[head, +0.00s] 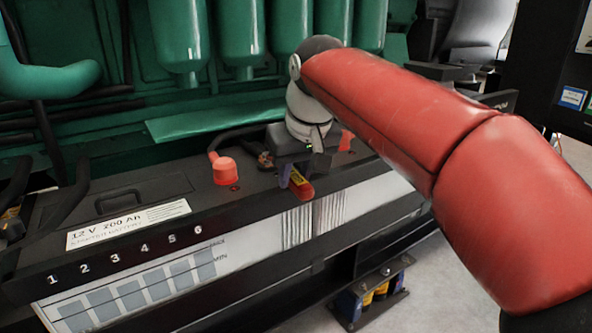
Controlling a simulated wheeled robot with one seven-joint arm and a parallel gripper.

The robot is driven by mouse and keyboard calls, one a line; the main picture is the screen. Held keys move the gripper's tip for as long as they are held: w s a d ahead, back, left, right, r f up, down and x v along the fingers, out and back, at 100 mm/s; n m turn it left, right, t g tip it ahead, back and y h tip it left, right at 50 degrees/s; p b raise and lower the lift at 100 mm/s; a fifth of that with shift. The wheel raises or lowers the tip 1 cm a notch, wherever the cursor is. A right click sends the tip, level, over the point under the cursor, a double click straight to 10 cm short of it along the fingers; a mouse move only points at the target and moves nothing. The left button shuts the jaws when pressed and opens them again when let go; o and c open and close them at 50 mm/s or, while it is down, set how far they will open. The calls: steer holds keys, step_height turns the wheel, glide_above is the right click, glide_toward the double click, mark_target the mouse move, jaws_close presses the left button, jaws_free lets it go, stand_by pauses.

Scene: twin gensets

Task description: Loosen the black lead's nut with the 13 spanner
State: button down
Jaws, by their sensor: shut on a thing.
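My gripper (292,178) is low over the top of the black battery, at the front edge right of the middle. A black lead (238,132) arches behind the left red cap (223,171) towards a small brass-coloured fitting (265,160) just left of my gripper. I cannot make out the nut, or whether the spanner touches it.
The battery (118,198) carries a "12 V 200 Ah" label. Another red cap (346,141) stands right of my gripper. Green engine cylinders (237,40) and a green ledge (212,122) rise close behind. Other black cables (78,178) lie at the left. Grey floor is at lower right.

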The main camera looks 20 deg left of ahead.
steer(key=shift+f, duration=0.4)
steer(key=shift+f+b, duration=0.35)
steer(key=shift+b, duration=0.1)
stand_by(0.4)
steer(key=c, duration=1.8)
jaws_free()
steer(key=shift+c, duration=0.2)
jaws_close()
steer(key=shift+w+d+n+g+y+p, duration=0.3)
steer(key=shift+w+d+n+p, duration=0.2)
steer(key=shift+w+d+n, duration=0.35)
